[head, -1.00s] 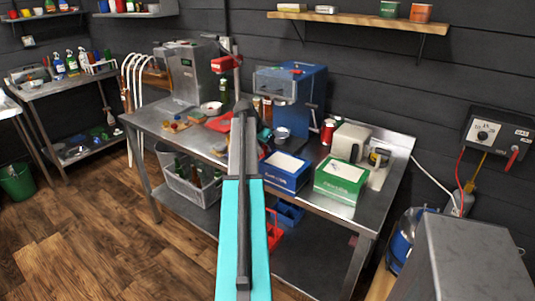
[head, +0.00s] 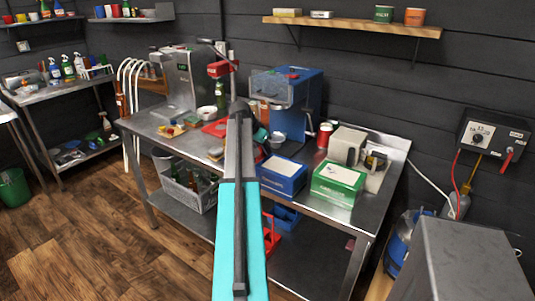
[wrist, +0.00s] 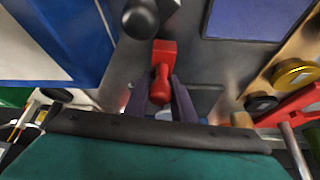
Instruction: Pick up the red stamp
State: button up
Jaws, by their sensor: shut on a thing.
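The red stamp (wrist: 163,72) shows in the wrist view, with a square block at its far end and a rounded handle toward me. My gripper (wrist: 161,98) has its two dark fingers on either side of the handle and is shut on it. The stamp is above or on a grey metal surface; I cannot tell whether its block touches it. In the head view my own arm covers the place, and I cannot make out the stamp there.
A blue box (head: 283,176) and a green box (head: 338,183) stand on the steel bench, right of my arm. A blue machine (head: 304,95) stands behind. In the wrist view, a black knob (wrist: 140,18) is close to the stamp, and a yellow round thing (wrist: 293,73) lies at right.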

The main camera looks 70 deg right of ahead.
notch_tip(320, 180, up, 9)
jog(key=b, duration=0.1)
dwell(0.4)
jog(key=shift+f, duration=0.15)
